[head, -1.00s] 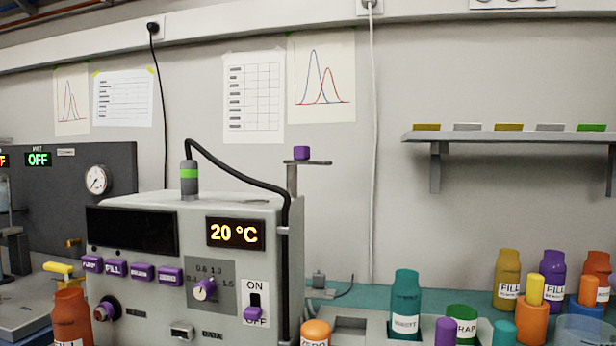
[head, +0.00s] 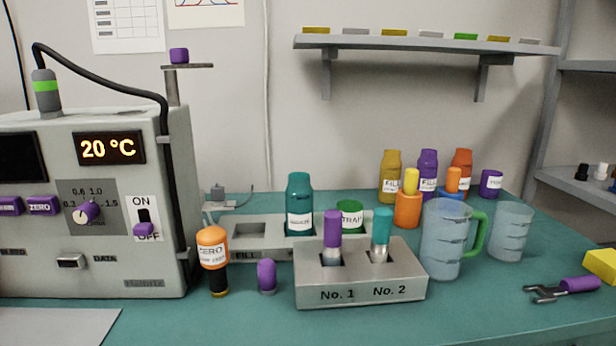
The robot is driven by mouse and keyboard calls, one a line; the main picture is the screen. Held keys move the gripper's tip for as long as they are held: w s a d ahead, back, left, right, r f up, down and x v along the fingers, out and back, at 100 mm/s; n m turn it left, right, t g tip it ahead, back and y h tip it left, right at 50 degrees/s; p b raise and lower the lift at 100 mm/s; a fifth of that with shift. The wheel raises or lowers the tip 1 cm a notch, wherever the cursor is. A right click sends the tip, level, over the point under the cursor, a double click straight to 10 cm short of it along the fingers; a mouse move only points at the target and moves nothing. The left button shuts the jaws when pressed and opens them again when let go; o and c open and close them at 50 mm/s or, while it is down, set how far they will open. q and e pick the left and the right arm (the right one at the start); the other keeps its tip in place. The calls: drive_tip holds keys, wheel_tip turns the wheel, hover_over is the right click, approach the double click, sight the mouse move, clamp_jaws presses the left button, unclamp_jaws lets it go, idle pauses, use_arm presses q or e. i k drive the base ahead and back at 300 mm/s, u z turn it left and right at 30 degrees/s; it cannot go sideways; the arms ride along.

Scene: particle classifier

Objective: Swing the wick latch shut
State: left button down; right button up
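I cannot identify a wick latch in the head view. The grey instrument (head: 120,225) stands at the left, cut off by the picture edge. It has a 20 °C display (head: 109,148), a purple-handled ON/OFF switch (head: 144,229) and a dial (head: 87,212). A black hose runs from a green-banded grey plug (head: 46,93) on its top to its right side. A post there carries a small plate with a purple block (head: 179,55). Neither of my grippers is in view.
The teal bench (head: 450,315) holds a grey two-hole block (head: 360,285), an orange ZERO bottle (head: 212,250), a teal bottle (head: 299,205), a green-handled jug (head: 446,240), a beaker (head: 510,232) and a purple-handled wrench (head: 562,289). The front right bench is mostly clear.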

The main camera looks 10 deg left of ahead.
sight(179, 56)
drive_tip(key=u, duration=0.6)
drive_tip(key=i, duration=0.7)
drive_tip(key=z, duration=0.05)
drive_tip(key=k, duration=1.25)
drive_tip(key=u, duration=0.55)
